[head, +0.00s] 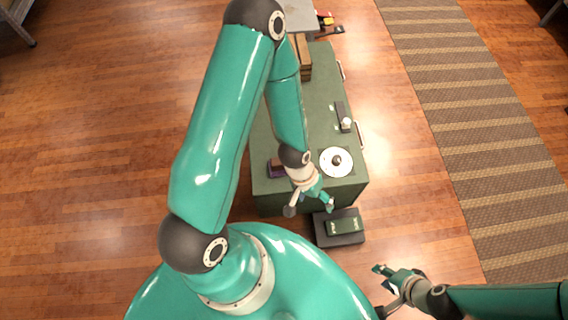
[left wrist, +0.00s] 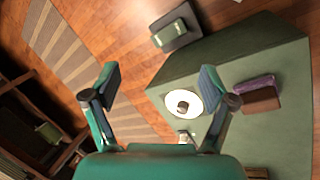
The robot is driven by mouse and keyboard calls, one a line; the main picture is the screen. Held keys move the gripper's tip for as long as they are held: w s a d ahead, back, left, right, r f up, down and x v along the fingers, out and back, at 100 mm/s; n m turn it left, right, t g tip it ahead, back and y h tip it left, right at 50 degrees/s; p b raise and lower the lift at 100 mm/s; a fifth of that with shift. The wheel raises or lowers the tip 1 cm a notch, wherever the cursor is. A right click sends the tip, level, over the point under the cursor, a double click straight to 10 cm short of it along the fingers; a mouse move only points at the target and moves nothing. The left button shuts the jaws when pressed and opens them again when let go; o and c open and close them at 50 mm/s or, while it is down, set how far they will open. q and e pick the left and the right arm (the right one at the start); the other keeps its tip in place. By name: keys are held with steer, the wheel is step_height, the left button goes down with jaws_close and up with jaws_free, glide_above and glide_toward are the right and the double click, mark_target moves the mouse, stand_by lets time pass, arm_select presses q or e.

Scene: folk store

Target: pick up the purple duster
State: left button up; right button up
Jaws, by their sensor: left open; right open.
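The purple duster (head: 276,168) lies on the near left part of the green cabinet top (head: 262,130), with a brown part beside the purple. The left wrist view shows it too (left wrist: 256,82), at the right, outside the space between the fingers. My left gripper (head: 312,204) is open and empty, above the cabinet's near edge, to the right of and nearer than the duster. It also shows in the left wrist view (left wrist: 158,80). My left arm passes close to the duster in the head view. My right gripper (head: 381,290) is open and empty over the floor at the lower right.
A white disc with a dark knob (head: 330,166) sits on the cabinet right of the duster. A dark object with a white top (head: 344,118) and brown blocks (head: 302,58) stand farther back. A dark platform (head: 320,232) with a green box (head: 345,226) is before the cabinet.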

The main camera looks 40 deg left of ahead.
arm_select(q)
steer(key=shift+o, duration=0.7)
steer(key=w+a+f+n+b, duration=0.3)
steer(key=w+a+f+b, duration=0.1)
steer(key=w+a+b, duration=0.3)
steer(key=shift+a+y+b, duration=0.4)
steer(key=shift+a+b, duration=0.15)
steer(key=shift+b, duration=0.4)
step_height(320, 180, up, 2)
steer(key=n+y+b, duration=0.3)
steer(key=n+b, duration=0.2)
steer(key=b, duration=0.3)
glide_above(276, 169)
steer(key=w+a, duration=0.1)
steer(key=w, duration=0.2)
steer(key=shift+g, duration=0.3)
step_height(276, 169, down, 10)
steer(key=shift+w+f+b, duration=0.15)
steer(key=shift+b, duration=1.1)
steer(key=shift+s+d+f+b, duration=0.15)
steer(key=shift+f+b, duration=0.3)
steer(key=shift+f, duration=0.9)
steer(key=shift+s+d+f+b, duration=0.1)
steer(key=shift+d+f+b, duration=0.25)
steer(key=shift+f, duration=0.95)
steer(key=shift+w+a, duration=0.1)
steer(key=c, duration=1.1)
steer(key=shift+o, duration=0.2)
steer(key=shift+r, duration=0.2)
